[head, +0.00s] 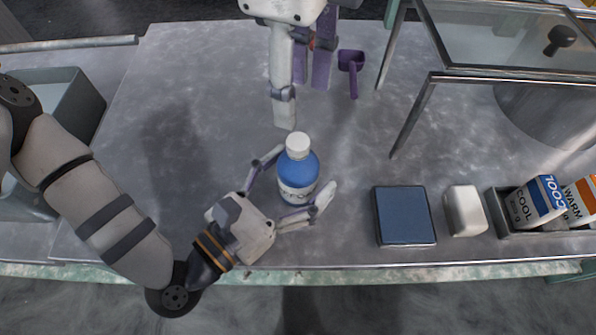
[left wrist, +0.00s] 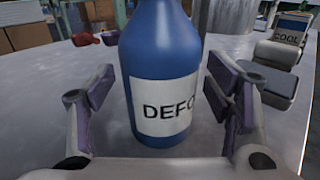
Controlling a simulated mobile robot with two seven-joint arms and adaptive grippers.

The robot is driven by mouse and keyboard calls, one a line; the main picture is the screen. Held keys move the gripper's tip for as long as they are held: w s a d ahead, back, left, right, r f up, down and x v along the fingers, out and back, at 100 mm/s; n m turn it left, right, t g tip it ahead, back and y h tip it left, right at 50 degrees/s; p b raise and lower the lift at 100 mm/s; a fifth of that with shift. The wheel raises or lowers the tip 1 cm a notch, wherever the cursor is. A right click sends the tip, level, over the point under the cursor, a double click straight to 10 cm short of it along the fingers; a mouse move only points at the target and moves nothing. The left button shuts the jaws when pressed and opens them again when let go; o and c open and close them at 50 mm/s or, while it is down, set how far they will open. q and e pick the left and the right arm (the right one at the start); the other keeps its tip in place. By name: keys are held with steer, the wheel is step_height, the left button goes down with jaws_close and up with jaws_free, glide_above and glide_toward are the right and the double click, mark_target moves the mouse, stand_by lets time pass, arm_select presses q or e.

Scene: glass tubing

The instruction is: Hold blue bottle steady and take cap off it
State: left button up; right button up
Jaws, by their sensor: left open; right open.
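The blue bottle (head: 300,170) stands upright on the grey worktop with its white cap (head: 298,146) on. Its white label, partly legible as "DEFO", shows in the left wrist view (left wrist: 168,105), where the cap is out of frame. My left gripper (head: 295,182) is open, with one finger on each side of the bottle's body. In the left wrist view gaps show between both finger pads and the bottle. My right gripper (head: 302,92) is open and empty, above and beyond the bottle in the head view; the cap is not between its fingers.
A blue-topped box (head: 404,216), a white block (head: 465,211) and a tray (head: 508,224) with COOL and WARM cartons line the right front. A purple scoop (head: 351,66) lies behind. A glass-topped metal frame (head: 510,76) stands at back right.

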mark_target(298, 141)
arm_select(q)
steer(key=shift+c, duration=0.2)
jaws_close()
arm_select(e)
steer(key=m, duration=1.3)
steer(key=shift+m, duration=0.4)
steer(key=m, duration=0.3)
steer(key=shift+m, duration=0.3)
steer(key=shift+f+m, duration=0.2)
steer(key=shift+m, duration=0.1)
step_height(298, 141, down, 8)
steer(key=shift+r, duration=0.2)
